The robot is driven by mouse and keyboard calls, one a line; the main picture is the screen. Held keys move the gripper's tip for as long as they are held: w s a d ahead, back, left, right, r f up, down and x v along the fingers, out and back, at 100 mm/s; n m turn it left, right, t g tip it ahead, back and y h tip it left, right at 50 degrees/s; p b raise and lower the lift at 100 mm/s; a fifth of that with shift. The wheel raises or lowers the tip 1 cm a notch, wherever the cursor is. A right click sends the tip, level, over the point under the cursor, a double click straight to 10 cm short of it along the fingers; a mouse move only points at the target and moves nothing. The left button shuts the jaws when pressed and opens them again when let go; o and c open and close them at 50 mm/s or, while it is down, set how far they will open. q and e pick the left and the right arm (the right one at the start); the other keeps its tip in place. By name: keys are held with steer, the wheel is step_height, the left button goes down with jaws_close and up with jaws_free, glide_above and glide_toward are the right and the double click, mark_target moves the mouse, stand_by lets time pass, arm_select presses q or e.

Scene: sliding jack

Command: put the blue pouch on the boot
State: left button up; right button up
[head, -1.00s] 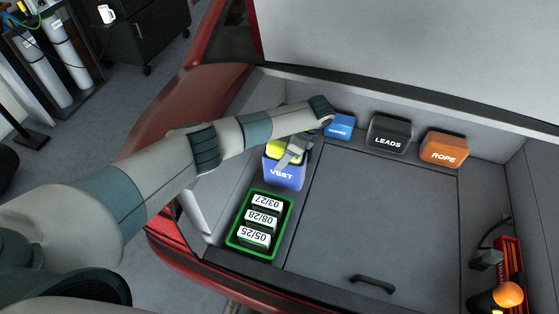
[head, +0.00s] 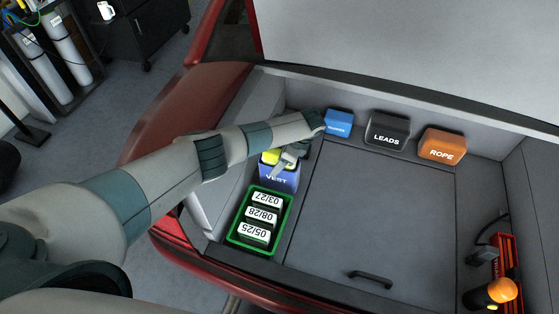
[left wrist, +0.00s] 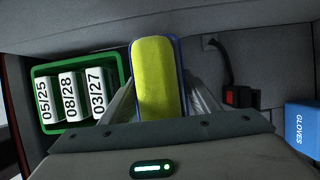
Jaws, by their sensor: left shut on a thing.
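A blue pouch labelled VEST (head: 279,179), with a yellow top, is at the left of the boot, just behind a green tray. In the left wrist view the pouch (left wrist: 158,80) is upright between the fingers, showing its yellow top and blue rim. My left gripper (head: 287,162) is shut on it. I cannot tell whether its base touches the boot floor (head: 372,205). A second, brighter blue pouch (head: 338,123) stands by the back wall; its label reads GLOVES in the left wrist view (left wrist: 303,128). My right gripper is out of view.
The green tray (head: 234,241) holds three dated packs, close in front of the VEST pouch. A black LEADS pouch (head: 388,130) and an orange ROPE pouch (head: 441,146) stand along the back. A red item with an orange lamp (head: 502,290) is at right. The middle floor panel, with a handle (head: 371,280), is clear.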

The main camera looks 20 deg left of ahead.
arm_select(q)
steer(key=shift+f, duration=0.25)
steer(key=o, duration=1.3)
steer(key=shift+o, duration=0.2)
steer(key=shift+r, duration=0.2)
steer(key=b+v, duration=0.2)
steer(key=v, duration=1)
